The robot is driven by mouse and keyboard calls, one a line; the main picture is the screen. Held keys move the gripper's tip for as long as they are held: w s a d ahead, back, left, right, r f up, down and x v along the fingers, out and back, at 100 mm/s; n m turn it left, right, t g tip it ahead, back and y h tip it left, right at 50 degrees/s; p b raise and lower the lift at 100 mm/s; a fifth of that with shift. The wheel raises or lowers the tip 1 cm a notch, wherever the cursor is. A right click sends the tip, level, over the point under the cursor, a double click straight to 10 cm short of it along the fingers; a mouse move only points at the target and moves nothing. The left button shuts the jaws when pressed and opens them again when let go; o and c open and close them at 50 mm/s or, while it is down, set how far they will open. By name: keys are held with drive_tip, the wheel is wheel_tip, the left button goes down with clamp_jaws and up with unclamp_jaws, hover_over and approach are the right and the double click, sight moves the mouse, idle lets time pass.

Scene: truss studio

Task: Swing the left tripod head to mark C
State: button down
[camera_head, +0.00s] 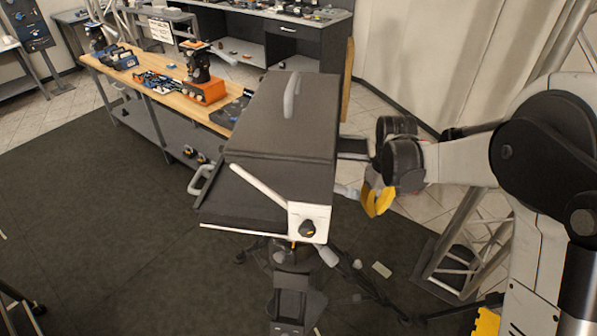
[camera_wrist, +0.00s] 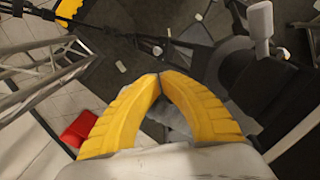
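A large dark grey hooded box (camera_head: 280,140) sits on a tripod head (camera_head: 284,255) in the middle of the head view. A white panel with a black knob (camera_head: 308,227) is on its front corner. A light grey grip (camera_head: 346,190) sticks out from its right side toward my gripper (camera_head: 378,201). In the wrist view my gripper's yellow fingers (camera_wrist: 160,76) curve together and their tips meet. A pale grey shape (camera_wrist: 172,115) shows between the fingers; I cannot tell whether it is held. No letter C is readable, and the tripod head is mostly hidden under the box.
A wooden workbench (camera_head: 160,72) with tools stands behind at the left. Tripod legs (camera_head: 355,272) spread over the dark floor mat (camera_head: 130,240). A metal truss (camera_head: 458,235) stands close on the right. A red object (camera_wrist: 82,128) lies on the tiles. The left floor is clear.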

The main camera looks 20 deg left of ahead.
idle(0.4)
wheel_tip(320, 180, up, 9)
drive_tip(key=s+p, duration=0.1)
drive_tip(key=p, duration=0.3)
drive_tip(key=shift+s+d+p, duration=0.15)
drive_tip(key=shift+d+p, duration=0.15)
drive_tip(key=shift+d, duration=0.05)
idle(0.6)
drive_tip(key=s+d+m+t+b, duration=0.4)
drive_tip(key=s+d+b, duration=0.6)
drive_tip(key=b, duration=0.2)
drive_tip(key=s+d+f+m+t+b, duration=0.3)
drive_tip(key=s+d+f+m+b, duration=0.1)
drive_tip(key=s+f+b, duration=0.4)
drive_tip(key=s+d, duration=0.1)
drive_tip(key=s, duration=0.1)
drive_tip(key=shift+s+d+f, duration=0.15)
drive_tip(key=shift+s+f, duration=0.05)
drive_tip(key=shift+s, duration=0.15)
